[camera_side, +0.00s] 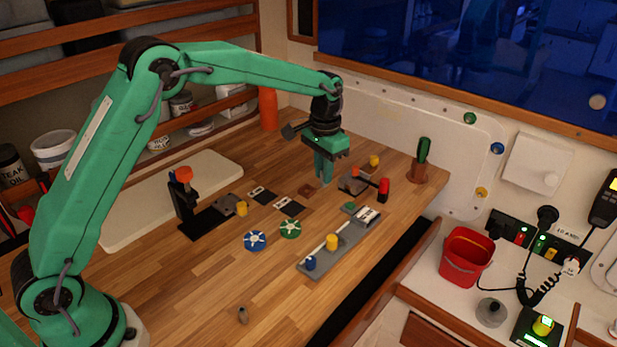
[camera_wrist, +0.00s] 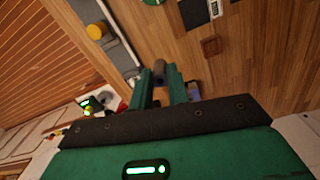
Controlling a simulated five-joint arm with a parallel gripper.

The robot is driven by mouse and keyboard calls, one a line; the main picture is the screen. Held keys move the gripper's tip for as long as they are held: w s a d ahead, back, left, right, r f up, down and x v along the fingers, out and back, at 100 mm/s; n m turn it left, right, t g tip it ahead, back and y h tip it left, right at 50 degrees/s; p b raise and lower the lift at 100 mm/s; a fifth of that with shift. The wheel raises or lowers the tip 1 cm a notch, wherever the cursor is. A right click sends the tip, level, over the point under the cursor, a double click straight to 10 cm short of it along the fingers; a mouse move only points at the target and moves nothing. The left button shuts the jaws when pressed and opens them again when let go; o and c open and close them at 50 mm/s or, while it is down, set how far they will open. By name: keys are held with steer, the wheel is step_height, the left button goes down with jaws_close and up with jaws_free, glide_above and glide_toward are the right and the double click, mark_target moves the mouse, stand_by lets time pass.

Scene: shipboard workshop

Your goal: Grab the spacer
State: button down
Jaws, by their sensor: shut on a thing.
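My gripper (camera_side: 324,170) points down over the wooden bench, right of the middle, and is shut. In the wrist view its two green fingers (camera_wrist: 160,82) close on a small dark grey cylinder, which I take to be the spacer (camera_wrist: 168,73). In the side view only a little of the spacer (camera_side: 325,183) shows at the fingertips, at or just above the bench top. I cannot tell whether it touches the bench. The fingers hide part of it.
A brown square piece (camera_side: 306,190) and dark cards lie left of my gripper. In front are a grey rail (camera_side: 340,240) and green (camera_side: 290,228) and blue discs (camera_side: 255,240). A small grey piece (camera_side: 242,315) stands near the front.

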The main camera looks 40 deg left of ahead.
steer(key=shift+s+d+r, duration=0.2)
steer(key=shift+d, duration=0.2)
stand_by(0.3)
